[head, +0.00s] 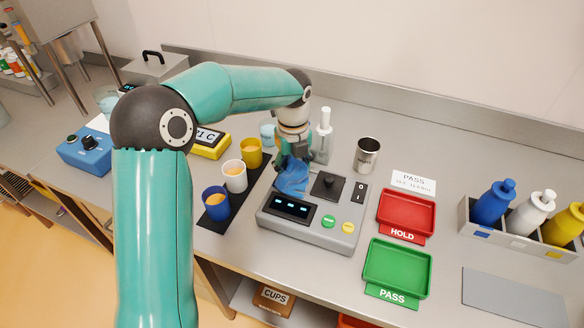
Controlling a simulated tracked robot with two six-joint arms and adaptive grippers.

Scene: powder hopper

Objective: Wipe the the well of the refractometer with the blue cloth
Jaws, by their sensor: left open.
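The blue cloth (291,180) is a crumpled heap at the back left of the grey refractometer (338,232). I cannot make out the well itself. My left gripper (290,160) points down right at the cloth and is open. Its fingertips are partly hidden, and I cannot tell whether they touch the cloth. My right gripper is not in view.
Blue, white and yellow cups (234,176) stand on a black mat left of the refractometer. A white-topped dropper bottle (323,140) and a steel cup (367,155) stand behind. A red HOLD tray (407,212) and green PASS tray (397,265) lie right; a bottle rack (515,228) stands farther right.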

